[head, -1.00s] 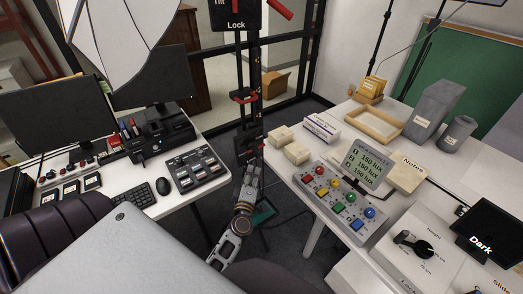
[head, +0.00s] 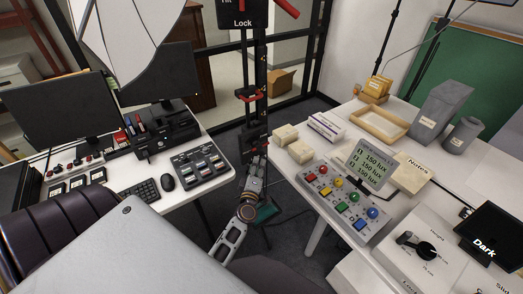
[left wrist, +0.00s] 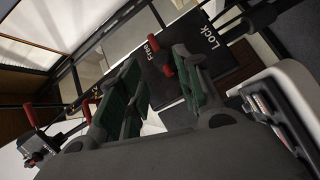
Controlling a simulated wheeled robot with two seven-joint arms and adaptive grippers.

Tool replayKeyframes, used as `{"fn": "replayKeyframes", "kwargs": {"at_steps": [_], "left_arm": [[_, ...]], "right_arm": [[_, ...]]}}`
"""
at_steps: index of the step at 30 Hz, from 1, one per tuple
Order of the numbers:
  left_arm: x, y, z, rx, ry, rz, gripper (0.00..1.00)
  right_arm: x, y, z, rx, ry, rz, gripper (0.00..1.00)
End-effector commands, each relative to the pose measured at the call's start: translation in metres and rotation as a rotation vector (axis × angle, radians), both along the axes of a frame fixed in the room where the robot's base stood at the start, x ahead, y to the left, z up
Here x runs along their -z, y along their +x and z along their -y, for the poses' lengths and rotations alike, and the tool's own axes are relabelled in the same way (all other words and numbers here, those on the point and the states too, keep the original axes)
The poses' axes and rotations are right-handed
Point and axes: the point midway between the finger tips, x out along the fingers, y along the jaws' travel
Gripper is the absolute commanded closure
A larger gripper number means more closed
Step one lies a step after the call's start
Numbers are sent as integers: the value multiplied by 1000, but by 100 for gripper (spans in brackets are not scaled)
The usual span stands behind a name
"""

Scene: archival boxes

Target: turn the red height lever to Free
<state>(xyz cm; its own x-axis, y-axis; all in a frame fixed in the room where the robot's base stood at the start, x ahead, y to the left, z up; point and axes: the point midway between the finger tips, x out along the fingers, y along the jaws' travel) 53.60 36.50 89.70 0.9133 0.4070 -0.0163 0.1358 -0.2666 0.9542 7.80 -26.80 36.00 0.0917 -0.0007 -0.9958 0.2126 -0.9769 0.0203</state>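A black stand column (head: 257,70) rises in the middle of the head view. Its top plate (head: 240,12) reads "Tilt" and "Lock" and has a red lever (head: 285,8) at its right. My left gripper (head: 257,158) is low in front of the column; its fingers are small there. In the left wrist view its green-padded fingers (left wrist: 160,78) are apart. A red lever (left wrist: 166,58) shows between them, in front of a black plate (left wrist: 190,60) reading "Free" and "Lock". I cannot tell whether the fingers touch it. My right gripper is not in view.
A left desk holds monitors and a button panel (head: 202,166). A right table holds a coloured-button console (head: 345,200), boxes and a wooden tray (head: 380,123). A red clamp (head: 250,96) is on the column above my gripper. Floor shows between the tables.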

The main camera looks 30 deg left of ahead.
Motion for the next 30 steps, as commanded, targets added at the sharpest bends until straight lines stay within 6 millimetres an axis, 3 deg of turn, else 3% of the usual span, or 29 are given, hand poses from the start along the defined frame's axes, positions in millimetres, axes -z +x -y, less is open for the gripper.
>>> {"fn": "replayKeyframes", "kwargs": {"at_steps": [11,30], "left_arm": [[0,30,-13,1,1,0,65],[1,81,-36,0,1,0,65]], "right_arm": [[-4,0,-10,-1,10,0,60],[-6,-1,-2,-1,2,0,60]]}}
